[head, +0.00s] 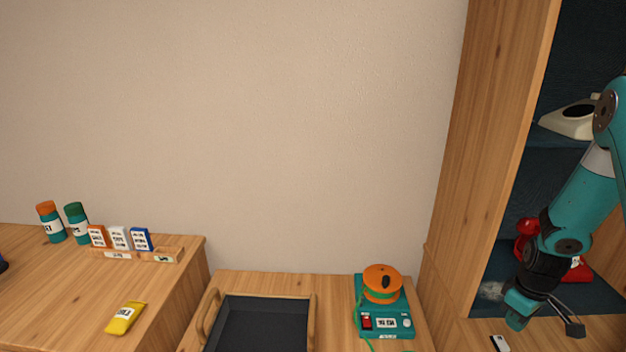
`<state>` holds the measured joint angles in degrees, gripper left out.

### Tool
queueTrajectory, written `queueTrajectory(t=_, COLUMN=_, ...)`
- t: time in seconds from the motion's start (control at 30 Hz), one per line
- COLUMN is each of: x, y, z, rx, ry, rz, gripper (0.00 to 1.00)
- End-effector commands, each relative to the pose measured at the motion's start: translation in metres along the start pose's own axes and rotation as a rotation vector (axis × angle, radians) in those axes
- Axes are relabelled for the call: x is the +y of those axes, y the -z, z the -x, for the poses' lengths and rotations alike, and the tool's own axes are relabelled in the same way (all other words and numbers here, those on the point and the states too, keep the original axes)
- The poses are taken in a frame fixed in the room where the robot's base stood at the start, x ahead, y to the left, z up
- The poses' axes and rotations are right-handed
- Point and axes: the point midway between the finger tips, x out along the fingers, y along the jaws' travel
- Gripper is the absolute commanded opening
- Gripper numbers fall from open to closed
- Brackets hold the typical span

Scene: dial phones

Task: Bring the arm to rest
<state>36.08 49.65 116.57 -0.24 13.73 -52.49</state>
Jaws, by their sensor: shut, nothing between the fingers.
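My arm reaches down from the right edge in the head view, teal with dark joints. My gripper (548,313) hangs at its end at the lower right, in front of the open cabinet's lower shelf. It is shut with nothing in it. A red phone (527,232) stands on the lower shelf, partly hidden behind my arm. A cream phone (570,120) is on the shelf above, partly covered by my arm at its right side.
A wooden cabinet (490,160) stands at the right. A teal device with an orange top (382,284) and a dark tray (258,325) are on the low counter. Bottles (52,222), small boxes (119,238) and a yellow packet (125,318) are on the left counter. A small phone-like object (500,343) lies below my gripper.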

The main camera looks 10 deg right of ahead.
Motion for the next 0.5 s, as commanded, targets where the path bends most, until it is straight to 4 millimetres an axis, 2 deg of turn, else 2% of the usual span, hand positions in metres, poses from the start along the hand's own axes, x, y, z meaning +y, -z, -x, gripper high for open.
queueTrajectory(t=0.07, x=-0.011, y=0.015, z=0.017, rx=0.02, ry=0.0, rz=0.011, gripper=0.0)
queueTrajectory(t=0.17, x=-0.043, y=0.043, z=0.054, rx=0.06, ry=0.017, rz=0.029, gripper=0.0)
queueTrajectory(t=0.27, x=-0.097, y=0.072, z=0.103, rx=0.108, ry=0.051, rz=0.056, gripper=0.0)
queueTrajectory(t=0.33, x=-0.142, y=0.084, z=0.137, rx=0.137, ry=0.085, rz=0.079, gripper=0.0)
queueTrajectory(t=0.43, x=-0.209, y=0.086, z=0.182, rx=0.168, ry=0.139, rz=0.122, gripper=0.0)
queueTrajectory(t=0.5, x=-0.257, y=0.076, z=0.211, rx=0.179, ry=0.179, rz=0.157, gripper=0.0)
